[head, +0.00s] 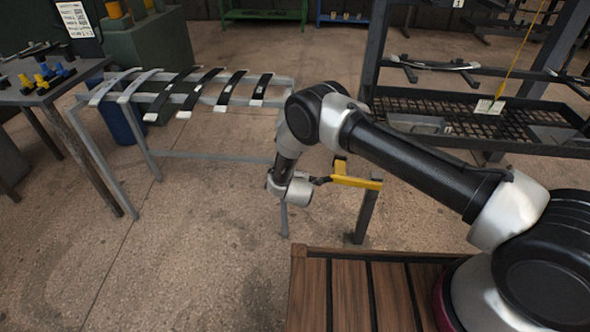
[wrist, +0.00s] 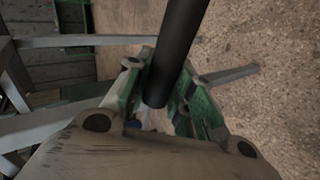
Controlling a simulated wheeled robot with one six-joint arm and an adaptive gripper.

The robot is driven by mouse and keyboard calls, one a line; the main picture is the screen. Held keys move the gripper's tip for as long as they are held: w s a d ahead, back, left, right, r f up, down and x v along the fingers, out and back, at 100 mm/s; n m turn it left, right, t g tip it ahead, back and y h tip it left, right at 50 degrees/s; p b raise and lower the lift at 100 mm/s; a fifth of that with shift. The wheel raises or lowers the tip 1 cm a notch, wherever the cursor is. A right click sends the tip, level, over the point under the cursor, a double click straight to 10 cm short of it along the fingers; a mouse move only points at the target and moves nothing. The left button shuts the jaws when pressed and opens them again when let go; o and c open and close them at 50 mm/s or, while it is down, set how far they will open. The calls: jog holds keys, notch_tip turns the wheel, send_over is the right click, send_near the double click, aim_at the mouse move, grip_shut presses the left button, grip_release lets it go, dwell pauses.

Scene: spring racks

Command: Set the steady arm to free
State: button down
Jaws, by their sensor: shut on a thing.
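The steady arm shows in the head view as a yellow bar (head: 356,181) on top of a short dark post (head: 365,213), just right of my wrist. My gripper (head: 320,181) is small and dark there, at the left end of the yellow bar. In the wrist view the green-sided fingers of my gripper (wrist: 162,92) are closed around a black round bar (wrist: 181,45). The bar runs up out of the picture, so how it joins the yellow part is hidden. A setting mark for the steady arm cannot be made out.
A grey rack (head: 210,155) with several curved leaf springs stands left of my arm. A dark table (head: 45,92) with small coloured parts is at far left. A black mesh shelf (head: 440,105) stands behind right. A wooden slatted platform (head: 345,295) lies in front. Floor between is clear.

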jog(key=shift+f, duration=0.8)
jog(key=shift+s, duration=0.1)
jog(key=c, duration=1.2)
grip_release()
jog(key=shift+f, duration=0.15)
jog(key=shift+s+a+r, duration=0.1)
jog(key=shift+s+r, duration=0.1)
jog(key=shift+r, duration=0.1)
jog(key=v, duration=1.1)
jog(key=shift+s+a+r, duration=0.1)
jog(key=shift+a, duration=0.05)
